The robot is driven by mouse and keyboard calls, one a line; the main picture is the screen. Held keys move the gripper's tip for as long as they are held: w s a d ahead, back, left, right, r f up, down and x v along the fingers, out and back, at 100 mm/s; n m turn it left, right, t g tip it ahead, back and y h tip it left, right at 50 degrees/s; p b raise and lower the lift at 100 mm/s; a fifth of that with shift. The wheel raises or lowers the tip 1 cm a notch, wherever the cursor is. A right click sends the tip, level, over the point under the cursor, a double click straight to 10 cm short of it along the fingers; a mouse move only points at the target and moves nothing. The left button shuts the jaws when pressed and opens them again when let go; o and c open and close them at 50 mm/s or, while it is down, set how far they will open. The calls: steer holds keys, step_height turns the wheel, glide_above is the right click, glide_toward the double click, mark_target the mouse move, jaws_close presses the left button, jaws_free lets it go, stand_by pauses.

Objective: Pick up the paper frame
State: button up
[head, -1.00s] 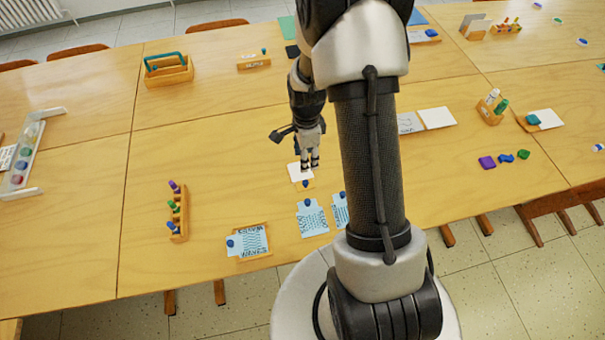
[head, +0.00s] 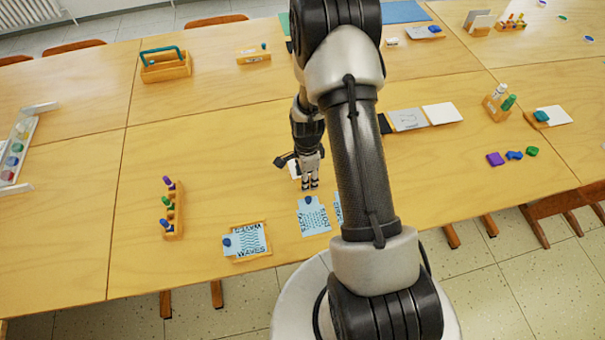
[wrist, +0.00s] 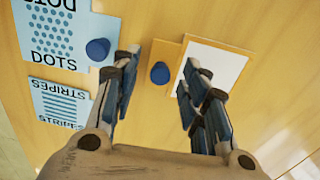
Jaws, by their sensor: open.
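The paper frame (wrist: 231,47), a light wooden frame with a white sheet and a dark blue knob (wrist: 160,73) on a wooden tab, lies flat on the table in the wrist view. In the head view, a white part of it (head: 294,170) shows beside my gripper, which hides most of the rest. My gripper (wrist: 161,58) is open and empty. In the wrist view its fingers stand on either side of the knob, the right finger over the white sheet. In the head view my gripper (head: 309,187) points down, low over the table. I cannot tell whether it touches the knob.
The blue DOTS card (wrist: 52,38) and STRIPES card (wrist: 60,103) lie close by, the DOTS card with its own blue knob. A WAVES card (head: 246,241) on a wooden frame and a peg rack (head: 173,212) are to the left. Bare table lies between.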

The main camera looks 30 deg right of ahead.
steer(key=shift+c, duration=0.6)
jaws_close()
steer(key=shift+r, duration=0.15)
